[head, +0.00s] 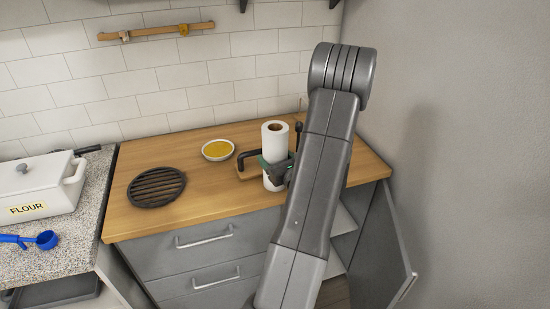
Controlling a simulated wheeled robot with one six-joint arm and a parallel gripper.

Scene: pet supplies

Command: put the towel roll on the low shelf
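The towel roll (275,141) is white with a brown core and stands upright on the wooden worktop, near the right end. My gripper (274,165) is at the lower half of the roll, with a dark and green finger part across its side. I cannot tell whether the fingers press on the roll or only surround it. My arm hides part of the gripper. Below the worktop at the right, an open cabinet shows pale shelf boards (344,220), and a lower floor (336,293) shows in part. My arm covers much of the opening.
The grey cabinet door (378,255) stands open at the right, near the wall. A wooden board with a black handle (246,157) lies beside the roll. A yellow-filled bowl (218,150) and a black round trivet (156,187) stand left. Drawers (210,250) are shut.

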